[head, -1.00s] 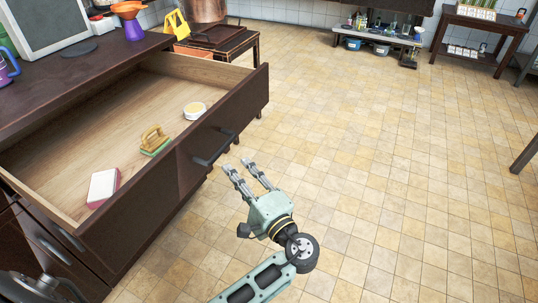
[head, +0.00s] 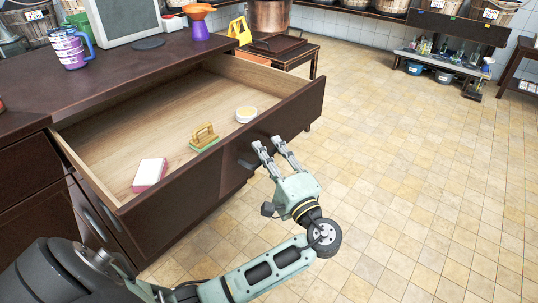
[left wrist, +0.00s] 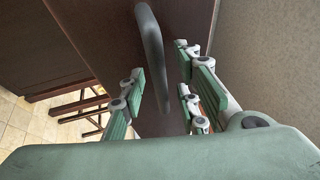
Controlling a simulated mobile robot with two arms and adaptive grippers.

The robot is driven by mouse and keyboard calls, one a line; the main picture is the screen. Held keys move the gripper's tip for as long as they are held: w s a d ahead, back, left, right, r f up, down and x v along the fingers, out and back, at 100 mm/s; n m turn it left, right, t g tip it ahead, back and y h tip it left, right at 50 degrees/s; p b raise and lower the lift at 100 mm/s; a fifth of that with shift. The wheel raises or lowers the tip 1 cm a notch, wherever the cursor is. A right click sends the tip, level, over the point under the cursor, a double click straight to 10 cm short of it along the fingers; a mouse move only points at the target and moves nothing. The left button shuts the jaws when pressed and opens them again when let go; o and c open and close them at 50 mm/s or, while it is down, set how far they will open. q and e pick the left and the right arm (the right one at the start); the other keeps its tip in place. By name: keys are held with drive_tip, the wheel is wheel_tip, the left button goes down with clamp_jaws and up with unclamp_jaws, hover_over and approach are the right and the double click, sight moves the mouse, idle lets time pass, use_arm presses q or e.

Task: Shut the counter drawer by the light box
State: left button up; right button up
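The counter drawer (head: 215,185) stands pulled open in the head view, its dark front facing my left arm. In it lie a pink and white sponge (head: 150,173), a green-based brush (head: 204,138) and a round pale tin (head: 246,114). A grey panel in a pale frame (head: 122,18), apparently the light box, stands on the counter above. My left gripper (head: 269,143) is at the drawer front, fingers apart. In the left wrist view the dark bar handle (left wrist: 153,55) runs between its open fingers (left wrist: 165,95); contact is unclear. My right gripper is not in view.
The dark counter top (head: 120,75) carries a purple cup (head: 68,48) and an orange and purple funnel (head: 199,22). A low table (head: 290,48) stands beyond the drawer's far end. The tiled floor (head: 420,150) to the right is clear.

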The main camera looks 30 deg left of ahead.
sight(175, 118)
use_arm(q)
clamp_jaws()
idle(0.5)
